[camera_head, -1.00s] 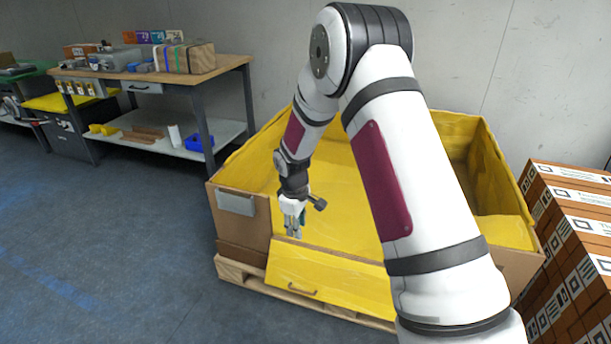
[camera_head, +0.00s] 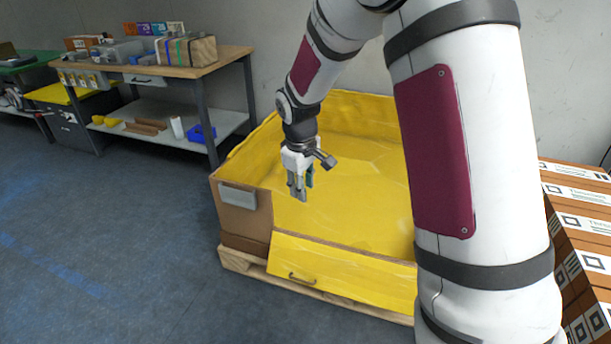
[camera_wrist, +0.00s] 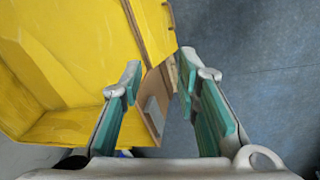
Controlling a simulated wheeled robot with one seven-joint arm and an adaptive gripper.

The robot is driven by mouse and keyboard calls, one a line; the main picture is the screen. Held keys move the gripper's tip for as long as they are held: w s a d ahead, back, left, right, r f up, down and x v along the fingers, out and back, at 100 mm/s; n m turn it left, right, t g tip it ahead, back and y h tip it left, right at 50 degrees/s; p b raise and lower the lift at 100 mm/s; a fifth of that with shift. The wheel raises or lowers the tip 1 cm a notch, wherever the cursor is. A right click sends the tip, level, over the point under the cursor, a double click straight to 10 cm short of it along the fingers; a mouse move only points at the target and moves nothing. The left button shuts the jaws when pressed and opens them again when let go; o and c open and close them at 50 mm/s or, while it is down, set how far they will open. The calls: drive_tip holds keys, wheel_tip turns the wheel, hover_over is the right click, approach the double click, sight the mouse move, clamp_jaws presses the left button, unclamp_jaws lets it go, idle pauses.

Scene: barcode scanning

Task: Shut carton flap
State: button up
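The large carton (camera_head: 243,213) is cardboard outside and yellow inside, and its top is open. Its front flap (camera_head: 345,275) hangs folded down and outward, yellow face up, with a small handle (camera_head: 302,279) near its lower left. My gripper (camera_head: 299,191) points down above the carton's front left part, apart from the flap. In the wrist view my gripper (camera_wrist: 158,80) has its green-padded fingers spread with nothing between them. The carton's yellow inside (camera_wrist: 60,50) fills the left there. My arm hides the carton's right part and the flap's right end.
The carton stands on a wooden pallet (camera_head: 236,261). Stacked brown boxes (camera_head: 580,222) with printed labels stand at the right. A workbench (camera_head: 225,56) with goods stands behind left. The blue floor (camera_head: 130,250) left and front of the carton is clear.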

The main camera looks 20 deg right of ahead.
drive_tip(key=shift+s+r, duration=0.3)
drive_tip(key=shift+r, duration=0.3)
drive_tip(key=shift+s+r, duration=0.25)
drive_tip(key=shift+r, duration=0.35)
